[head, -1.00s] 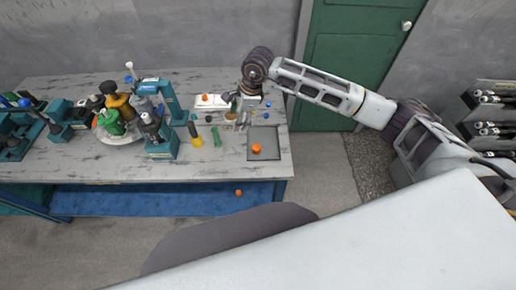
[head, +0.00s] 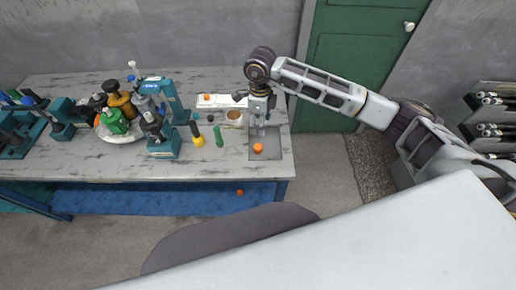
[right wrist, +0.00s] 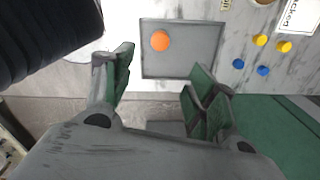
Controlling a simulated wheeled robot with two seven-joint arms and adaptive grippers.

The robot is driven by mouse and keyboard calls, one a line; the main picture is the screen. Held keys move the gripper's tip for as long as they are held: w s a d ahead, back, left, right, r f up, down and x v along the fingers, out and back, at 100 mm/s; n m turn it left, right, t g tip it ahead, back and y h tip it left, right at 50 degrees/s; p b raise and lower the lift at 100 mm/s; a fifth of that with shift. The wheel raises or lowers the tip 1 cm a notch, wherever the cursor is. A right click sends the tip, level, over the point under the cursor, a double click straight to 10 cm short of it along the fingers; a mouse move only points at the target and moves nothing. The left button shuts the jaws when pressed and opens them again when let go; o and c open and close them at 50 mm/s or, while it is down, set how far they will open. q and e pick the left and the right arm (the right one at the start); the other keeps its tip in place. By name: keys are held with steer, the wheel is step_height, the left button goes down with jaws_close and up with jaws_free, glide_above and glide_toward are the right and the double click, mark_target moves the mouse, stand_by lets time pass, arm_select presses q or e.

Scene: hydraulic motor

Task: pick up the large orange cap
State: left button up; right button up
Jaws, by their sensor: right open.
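The large orange cap (head: 258,148) sits on the grey square tray (head: 282,153) at the right end of the table. In the right wrist view the cap (right wrist: 160,41) lies in the upper left part of the tray (right wrist: 205,68), ahead of the fingers. My right gripper (head: 257,131) points down above the back part of the tray, just behind the cap in the head view. In the wrist view the gripper (right wrist: 158,80) is open, its green-padded fingers wide apart and nothing between them. My left gripper is not in view.
A yellow part (head: 198,141) and a green part (head: 219,137) stand left of the tray. Further left are teal fixtures (head: 163,150) and a round plate of bottles. A smaller orange piece (head: 240,192) lies below the table edge. The table front beside the tray is clear.

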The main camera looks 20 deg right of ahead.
steer(key=shift+f, duration=0.1)
steer(key=p, duration=0.1)
glide_above(258, 147)
steer(key=shift+d+f, duration=0.15)
steer(key=shift+f, duration=1.95)
steer(key=shift+d+f, duration=0.15)
steer(key=shift+f, duration=1.95)
steer(key=shift+f, duration=0.1)
steer(key=shift+a+f+p, duration=0.25)
steer(key=shift+f+p, duration=0.4)
steer(key=shift+f, duration=0.25)
steer(key=shift+w+f+p, duration=0.1)
steer(key=shift+f+p, duration=0.2)
steer(key=shift+f, duration=1.3)
steer(key=c, duration=0.8)
